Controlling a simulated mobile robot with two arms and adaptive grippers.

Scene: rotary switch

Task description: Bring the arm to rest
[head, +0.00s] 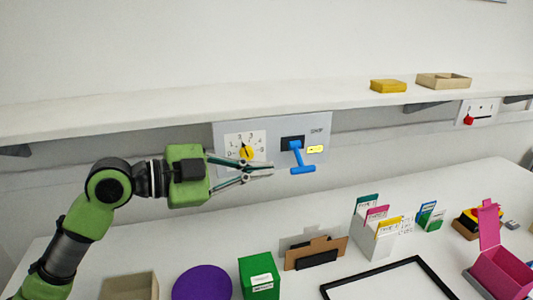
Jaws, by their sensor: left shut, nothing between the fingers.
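My left arm comes in from the left. Its gripper (259,170) is shut and empty, with its fingertips pointing right in front of the lower part of the grey wall panel (278,128). The panel carries a yellow rotary knob (246,153) on a white numbered dial (235,140), just above the fingers. To the right, a blue lever (300,158) sticks out from a black slot beside a small yellow label (315,149). The fingertips look apart from the lever. My right gripper is out of view.
A white shelf (180,104) runs above the panel. The table below holds a purple disc (202,283), a green box (259,277), a brown holder (316,253), a white card file (375,237), a black frame (390,276) and a pink box (500,272). Another panel with a red knob (468,120) hangs at right.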

